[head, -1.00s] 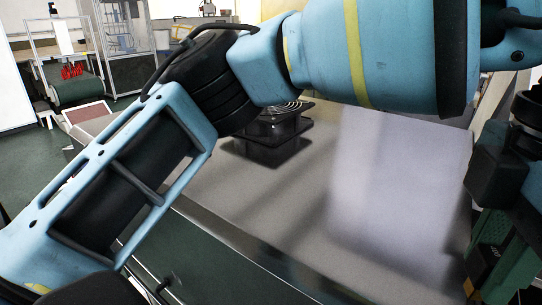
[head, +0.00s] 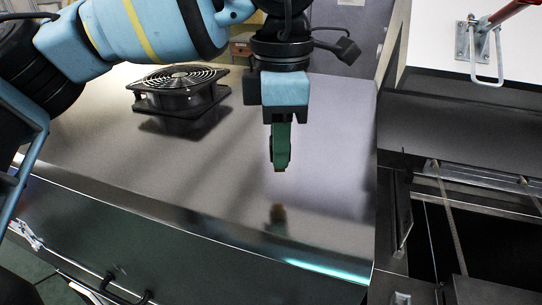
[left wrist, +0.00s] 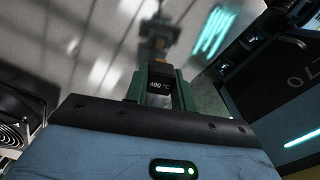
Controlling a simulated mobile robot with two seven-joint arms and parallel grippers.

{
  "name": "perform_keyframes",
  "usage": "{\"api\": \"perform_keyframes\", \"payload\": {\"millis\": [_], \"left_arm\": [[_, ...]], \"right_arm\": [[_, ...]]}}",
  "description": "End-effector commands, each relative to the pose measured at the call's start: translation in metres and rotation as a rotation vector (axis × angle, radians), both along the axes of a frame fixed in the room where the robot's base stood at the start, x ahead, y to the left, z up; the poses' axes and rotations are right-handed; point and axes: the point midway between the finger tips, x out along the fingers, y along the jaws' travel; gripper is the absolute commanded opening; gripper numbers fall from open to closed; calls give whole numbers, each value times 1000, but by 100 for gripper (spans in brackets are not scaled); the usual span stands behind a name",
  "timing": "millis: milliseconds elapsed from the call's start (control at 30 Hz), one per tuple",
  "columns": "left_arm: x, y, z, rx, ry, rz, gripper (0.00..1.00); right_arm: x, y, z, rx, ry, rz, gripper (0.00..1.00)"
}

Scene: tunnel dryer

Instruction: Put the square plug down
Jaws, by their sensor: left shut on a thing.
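My left gripper (head: 280,158) points down above the grey metal top (head: 160,195), apart from it, with its reflection on the shiny surface below. In the left wrist view its green fingers (left wrist: 158,78) are shut on a dark block, the square plug (left wrist: 160,87), which carries white "400 °C" lettering. In the head view the fingers mostly hide the plug, and only a small brownish tip shows at their lower end. My right gripper is not in view.
A black square fan (head: 180,90) stands on the metal top, left of the gripper. A dark machine with an opening (head: 470,240) lies to the right, below a red-handled clamp (head: 490,35). The metal top around and below the gripper is clear.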

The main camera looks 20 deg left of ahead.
Motion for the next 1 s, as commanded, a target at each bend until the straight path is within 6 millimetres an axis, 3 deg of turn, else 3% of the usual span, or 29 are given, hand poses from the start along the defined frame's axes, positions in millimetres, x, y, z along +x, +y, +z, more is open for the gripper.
{"api": "perform_keyframes", "payload": {"millis": [267,533,933,967,1000], "left_arm": [[6,14,-1,-2,-1,5,0],[6,13,-34,-1,-1,2,0],[6,13,-40,-2,2,2,0],[6,13,-40,-1,2,2,26],[6,13,-40,-1,1,2,31]], "right_arm": [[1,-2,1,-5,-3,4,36],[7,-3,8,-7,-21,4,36],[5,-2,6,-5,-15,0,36],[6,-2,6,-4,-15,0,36],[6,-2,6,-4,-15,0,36]]}}
